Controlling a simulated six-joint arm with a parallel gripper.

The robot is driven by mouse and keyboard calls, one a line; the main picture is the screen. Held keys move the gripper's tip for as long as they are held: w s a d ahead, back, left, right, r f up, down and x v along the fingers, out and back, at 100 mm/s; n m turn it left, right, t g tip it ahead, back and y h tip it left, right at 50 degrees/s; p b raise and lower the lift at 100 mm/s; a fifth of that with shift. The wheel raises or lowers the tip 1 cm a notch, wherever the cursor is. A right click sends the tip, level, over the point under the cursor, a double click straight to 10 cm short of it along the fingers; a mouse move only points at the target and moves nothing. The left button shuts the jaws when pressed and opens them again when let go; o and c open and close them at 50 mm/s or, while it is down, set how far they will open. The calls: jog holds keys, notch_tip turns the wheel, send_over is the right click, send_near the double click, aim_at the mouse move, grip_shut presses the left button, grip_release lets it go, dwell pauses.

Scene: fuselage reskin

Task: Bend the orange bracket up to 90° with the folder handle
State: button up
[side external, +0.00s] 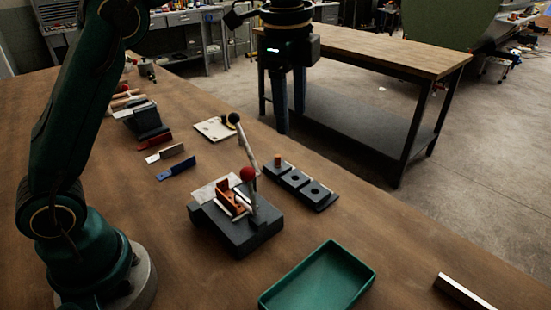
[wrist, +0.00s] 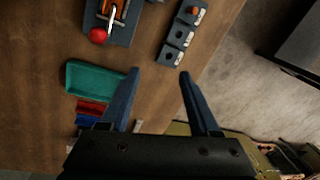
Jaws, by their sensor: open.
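The folder (side external: 240,232) is a dark grey block on the wooden bench, with a pale plate on top. The orange bracket (side external: 226,197) sits in it, with parts that look upright; its exact angle I cannot tell. The handle (side external: 253,200) stands up from the folder with a red ball knob (side external: 247,174) at its top. In the wrist view the folder (wrist: 122,36) and red knob (wrist: 98,36) show at the upper left. My gripper (side external: 290,118) is open and empty, fingers down, well above and behind the folder; its fingertips also show in the wrist view (wrist: 160,73).
A second lever with a black knob (side external: 234,118) rises behind the folder. A dark block with round holes (side external: 300,184) lies to its right, and a green tray (side external: 318,280) in front. Blue (side external: 176,168) and red (side external: 154,141) pieces lie at the left.

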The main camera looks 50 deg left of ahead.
jog(key=s+a+r+n+t, duration=0.15)
jog(key=s+r+n, duration=0.25)
jog(key=s+n, duration=0.4)
jog(key=s+f+n+t, duration=0.2)
jog(key=s+f+n, duration=0.2)
jog(key=s, duration=0.6)
jog(key=shift+s+n+h, duration=0.25)
jog(key=shift+n+h, duration=0.05)
jog(key=shift+n, duration=0.9)
